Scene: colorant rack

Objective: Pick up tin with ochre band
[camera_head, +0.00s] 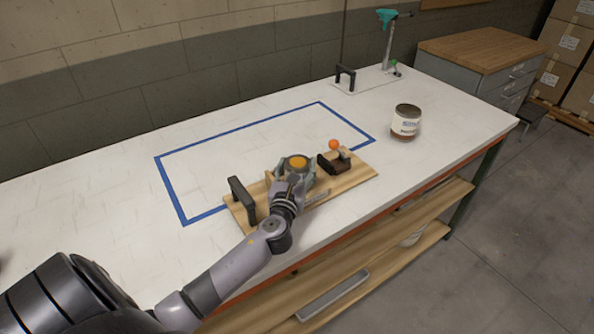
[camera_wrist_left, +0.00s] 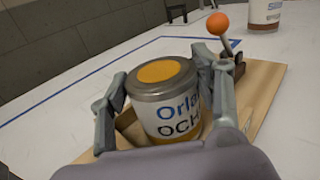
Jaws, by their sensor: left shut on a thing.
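The tin with the ochre band (camera_wrist_left: 172,112) has a grey metal rim, an ochre disc on its lid and a white label reading "OCH". In the head view the tin (camera_head: 297,163) is upright at the wooden board (camera_head: 352,181), mostly hidden below its lid by my gripper. My left gripper (camera_head: 294,178) has a finger on each side of the tin and is shut on it; both fingers show in the left wrist view (camera_wrist_left: 165,100). I cannot tell whether the tin's base touches the board. My right gripper is not in view.
The board carries a black handle (camera_head: 241,199) and a dark clamp with an orange knob (camera_head: 334,144). A brown-and-white jar (camera_head: 406,121) stands at the right of the white table. A blue taped rectangle (camera_head: 237,130) encloses clear table behind the board. A teal-topped stand (camera_head: 388,40) is at the back.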

